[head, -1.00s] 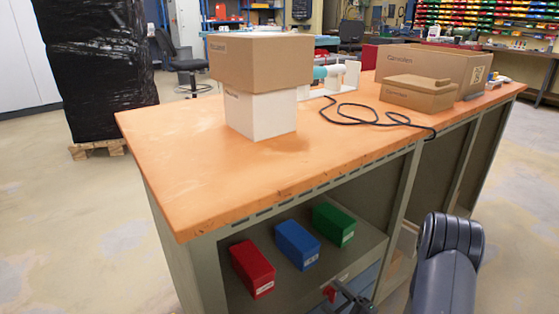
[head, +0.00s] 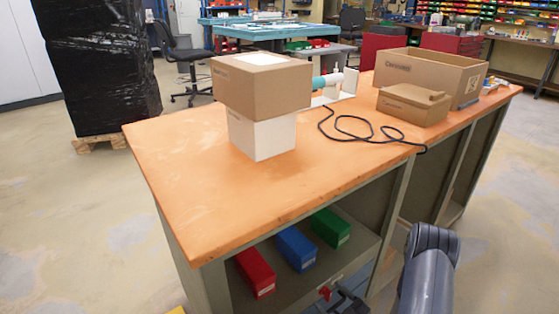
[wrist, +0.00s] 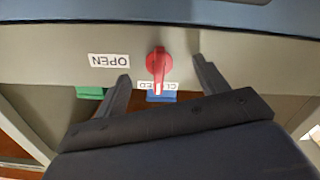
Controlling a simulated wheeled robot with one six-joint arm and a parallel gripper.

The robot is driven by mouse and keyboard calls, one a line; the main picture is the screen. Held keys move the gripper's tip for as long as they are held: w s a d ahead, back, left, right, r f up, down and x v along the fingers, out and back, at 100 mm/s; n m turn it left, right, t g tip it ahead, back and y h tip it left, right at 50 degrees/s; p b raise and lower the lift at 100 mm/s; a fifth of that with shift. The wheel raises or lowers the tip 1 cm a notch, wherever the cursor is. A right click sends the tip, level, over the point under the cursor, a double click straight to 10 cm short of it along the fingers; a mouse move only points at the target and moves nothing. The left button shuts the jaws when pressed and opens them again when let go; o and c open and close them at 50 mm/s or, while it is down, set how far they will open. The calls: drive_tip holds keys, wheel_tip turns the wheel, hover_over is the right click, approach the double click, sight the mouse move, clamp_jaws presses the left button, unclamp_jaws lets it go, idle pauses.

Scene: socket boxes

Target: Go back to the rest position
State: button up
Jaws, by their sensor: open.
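My gripper (wrist: 160,68) is open, with its two dark fingers on either side of a red knob (wrist: 158,62) in the wrist view. Gaps show between the knob and both fingers. The knob sits on a grey panel (wrist: 60,58) and its tip points at the "CLOSED" label (wrist: 172,86), which it partly covers. An "OPEN" label (wrist: 109,61) is to the left; both labels read upside down. In the head view my gripper (head: 346,298) is low by the bench's open front, with the red knob (head: 325,292) just left of it.
Red (head: 256,273), blue (head: 295,248) and green (head: 331,227) boxes stand on the shelf under the orange benchtop (head: 190,180). The benchtop carries a cardboard box (head: 262,88) on a white box (head: 262,138), a black cable (head: 365,137) and more cartons (head: 412,106).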

drive_tip(key=shift+m+p, duration=0.8)
drive_tip(key=shift+m, duration=0.6)
drive_tip(key=shift+r, duration=0.1)
